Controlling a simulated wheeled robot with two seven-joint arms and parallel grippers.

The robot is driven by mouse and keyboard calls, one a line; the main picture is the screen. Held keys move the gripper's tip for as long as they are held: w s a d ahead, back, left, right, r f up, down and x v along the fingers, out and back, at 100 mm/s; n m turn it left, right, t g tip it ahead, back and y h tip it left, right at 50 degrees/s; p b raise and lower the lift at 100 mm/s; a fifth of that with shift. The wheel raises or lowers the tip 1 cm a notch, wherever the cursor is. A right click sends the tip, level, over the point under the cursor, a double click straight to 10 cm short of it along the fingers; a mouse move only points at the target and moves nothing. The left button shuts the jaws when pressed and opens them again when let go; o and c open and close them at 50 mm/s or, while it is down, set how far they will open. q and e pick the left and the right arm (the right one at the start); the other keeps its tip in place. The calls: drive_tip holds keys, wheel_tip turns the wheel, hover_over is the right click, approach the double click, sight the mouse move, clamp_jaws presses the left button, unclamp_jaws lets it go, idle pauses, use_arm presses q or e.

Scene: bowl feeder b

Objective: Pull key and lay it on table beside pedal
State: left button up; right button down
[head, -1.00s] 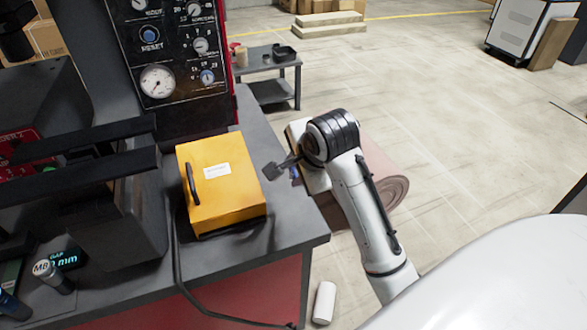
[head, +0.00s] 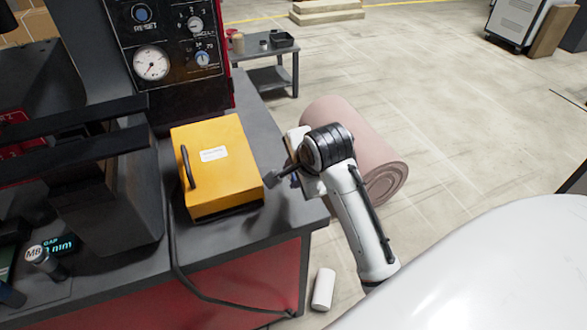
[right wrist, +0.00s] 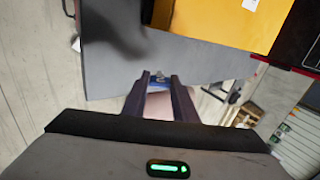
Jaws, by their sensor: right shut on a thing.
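The yellow box (head: 222,178) with a black handle and white label stands on the grey tabletop; it is the only thing here that could be the pedal. It also shows in the right wrist view (right wrist: 225,22). My right gripper (right wrist: 158,92) is over the bench's right edge, right of the yellow box and apart from it. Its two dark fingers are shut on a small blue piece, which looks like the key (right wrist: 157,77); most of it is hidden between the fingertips. I cannot tell whether the key touches the table. My left gripper is not in view.
The grey bench top (head: 285,214) is bare in front of the box, with a black cable (head: 170,240) running over its edge. A control panel (head: 165,45) stands behind. A pink roll (head: 350,125) and white cylinder (head: 323,288) are on the floor.

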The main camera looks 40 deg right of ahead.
drive_tip(key=shift+f, duration=1.25)
idle(0.3)
drive_tip(key=c, duration=1.4)
unclamp_jaws()
drive_tip(key=shift+o, duration=0.2)
drive_tip(key=shift+r, duration=0.1)
wheel_tip(320, 180, up, 10)
drive_tip(key=shift+f+p, duration=0.1)
drive_tip(key=shift+p, duration=0.5)
